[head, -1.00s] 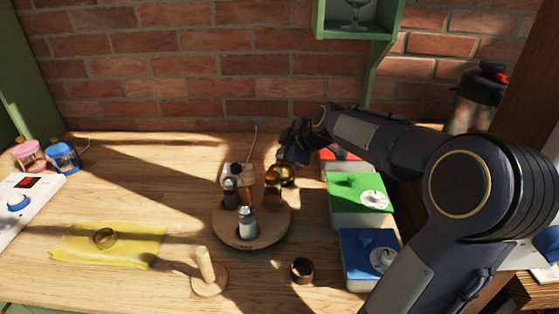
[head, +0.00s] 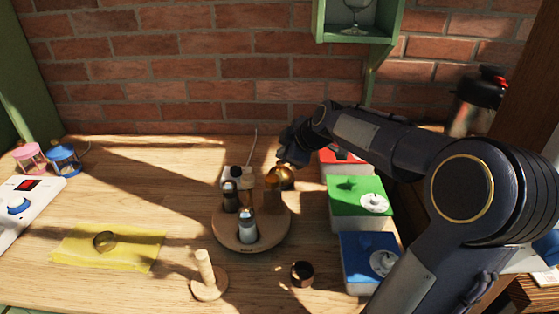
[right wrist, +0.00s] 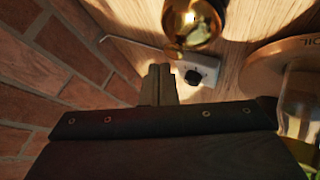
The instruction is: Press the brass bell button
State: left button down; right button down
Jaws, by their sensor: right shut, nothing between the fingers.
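The brass bell (head: 283,178) is a shiny golden dome on the table, behind the right part of the round wooden tray. In the right wrist view the bell (right wrist: 196,22) is cut off by the top edge, and I cannot make out its button. My right gripper (head: 290,157) is just behind and above the bell in the head view. In the right wrist view its fingertips (right wrist: 160,70) are together and empty, a little below and left of the bell. I cannot see contact. My left gripper is not in view.
The round wooden tray (head: 250,247) with several small jars stands in front of the bell. A white box with a black knob (right wrist: 194,77) lies close by. Red, green (head: 345,211) and blue boxes stand at right. A wooden peg stand (head: 206,275) and a yellow cloth (head: 75,248) lie front left.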

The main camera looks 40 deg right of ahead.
jog(key=shift+r, duration=0.1)
